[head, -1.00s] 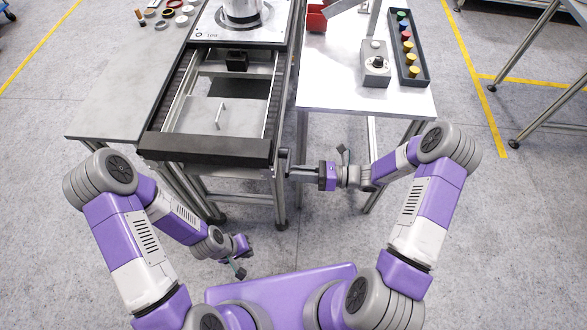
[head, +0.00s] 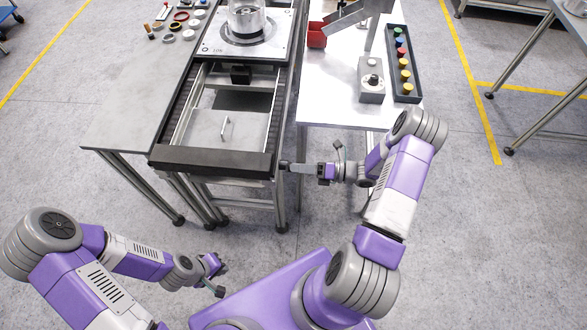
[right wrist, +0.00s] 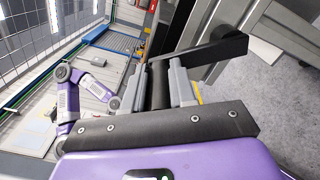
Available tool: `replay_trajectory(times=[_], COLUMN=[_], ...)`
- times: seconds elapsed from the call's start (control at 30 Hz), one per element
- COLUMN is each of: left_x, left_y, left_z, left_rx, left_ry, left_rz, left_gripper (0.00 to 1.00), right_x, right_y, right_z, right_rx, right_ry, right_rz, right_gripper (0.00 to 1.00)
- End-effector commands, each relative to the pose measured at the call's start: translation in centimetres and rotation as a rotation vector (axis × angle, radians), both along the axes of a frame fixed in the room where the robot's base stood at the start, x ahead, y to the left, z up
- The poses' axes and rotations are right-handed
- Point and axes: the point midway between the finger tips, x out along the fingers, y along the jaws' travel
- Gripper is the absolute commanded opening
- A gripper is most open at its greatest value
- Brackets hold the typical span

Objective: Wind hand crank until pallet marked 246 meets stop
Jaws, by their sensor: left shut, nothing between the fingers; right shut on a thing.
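A light metal pallet plate (head: 220,48) with a round clutch part (head: 246,20) on it lies at the far end of the conveyor (head: 166,126). Its small marking is not legible to me. A black block (head: 240,75) stands just before its near edge; I cannot tell if it is the stop. The hand crank is at the conveyor's near right corner. My right gripper (head: 294,168) is shut on the crank's dark handle (right wrist: 160,84); the crank arm (right wrist: 216,50) shows in the right wrist view. My left gripper (head: 219,280) is shut and empty, low over the floor.
A right-hand table holds a grey control box (head: 371,84), a black tray (head: 408,88) of coloured pieces and a red bin (head: 317,36). A grey side table (head: 125,100) with small rings stands left. Floor between my arms is clear.

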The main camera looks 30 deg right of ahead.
Motion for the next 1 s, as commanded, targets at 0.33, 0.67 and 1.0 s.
replay_trajectory(times=[0.33, 0.67, 1.0], left_x=[0.00, 0.00, 0.00], left_y=[-0.01, 0.01, 0.00], left_z=[0.13, 0.13, 0.09], left_rx=[0.000, 0.000, 0.000], left_ry=[0.000, 0.000, 0.000], left_rz=[0.000, 0.000, 0.000], left_gripper=[0.00, 0.00, 0.00], right_x=[0.18, 0.13, -0.08], right_y=[-0.35, -0.32, -0.53], right_z=[0.32, 0.24, 0.10], right_rx=[-0.002, -0.003, -0.003], right_ry=[-0.009, -0.008, -0.003], right_rz=[-0.006, -0.006, -0.005], right_gripper=[0.00, 0.48, 0.51])
